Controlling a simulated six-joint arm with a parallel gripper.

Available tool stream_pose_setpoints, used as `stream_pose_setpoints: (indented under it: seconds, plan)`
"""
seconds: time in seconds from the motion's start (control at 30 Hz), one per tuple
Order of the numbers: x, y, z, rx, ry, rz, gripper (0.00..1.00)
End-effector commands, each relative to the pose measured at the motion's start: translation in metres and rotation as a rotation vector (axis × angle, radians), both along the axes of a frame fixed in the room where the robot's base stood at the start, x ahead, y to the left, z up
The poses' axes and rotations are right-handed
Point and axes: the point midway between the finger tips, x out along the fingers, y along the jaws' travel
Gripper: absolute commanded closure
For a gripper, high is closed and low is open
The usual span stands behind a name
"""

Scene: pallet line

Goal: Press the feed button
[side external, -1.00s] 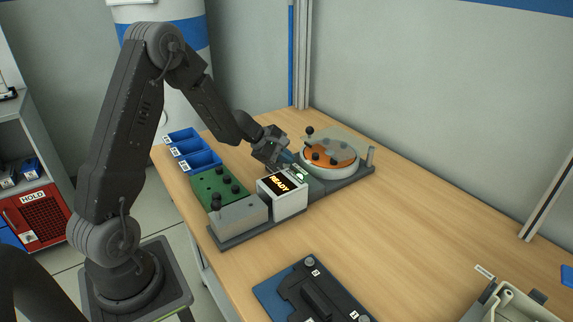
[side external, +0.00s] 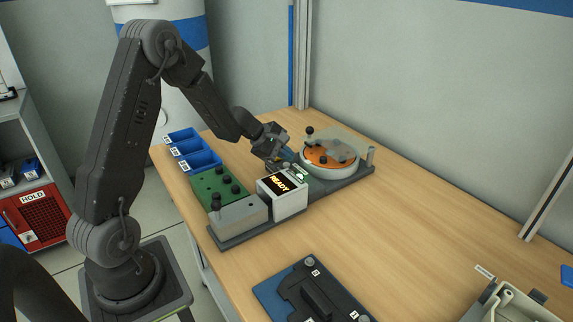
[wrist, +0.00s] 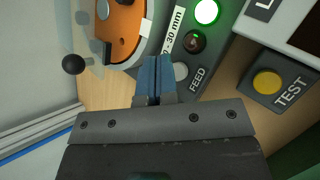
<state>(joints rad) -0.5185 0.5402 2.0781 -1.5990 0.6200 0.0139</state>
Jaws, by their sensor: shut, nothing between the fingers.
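The feed button (wrist: 181,71) is a pale round cap beside the word FEED on the dark grey panel (wrist: 215,60) in the wrist view. My gripper (wrist: 153,62) is shut and empty, its blue fingertips together just left of the cap. Whether they touch it or hang above it, I cannot tell. In the side external view my gripper (side external: 290,157) points down at the panel behind the READY display box (side external: 303,203), and the feed button is hard to make out there.
A lit green lamp (wrist: 206,12) and a dark red lamp (wrist: 194,41) line the panel. A yellow TEST button (wrist: 267,82) lies to the right. The orange turntable (side external: 322,155) with black knobs stands beside my gripper. The table's right side (side external: 400,215) is mostly clear.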

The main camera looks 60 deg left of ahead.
Motion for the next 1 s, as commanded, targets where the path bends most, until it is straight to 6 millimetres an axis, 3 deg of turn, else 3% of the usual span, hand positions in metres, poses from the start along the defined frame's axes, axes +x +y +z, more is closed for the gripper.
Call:
stream_pose_setpoints:
  seconds: [0.43,1.0]
  plan:
    - [0.0,0.0,0.007,0.001,-0.002,0.0,1.0]
    - [0.0,0.0,0.053,0.002,-0.002,0.0,1.0]
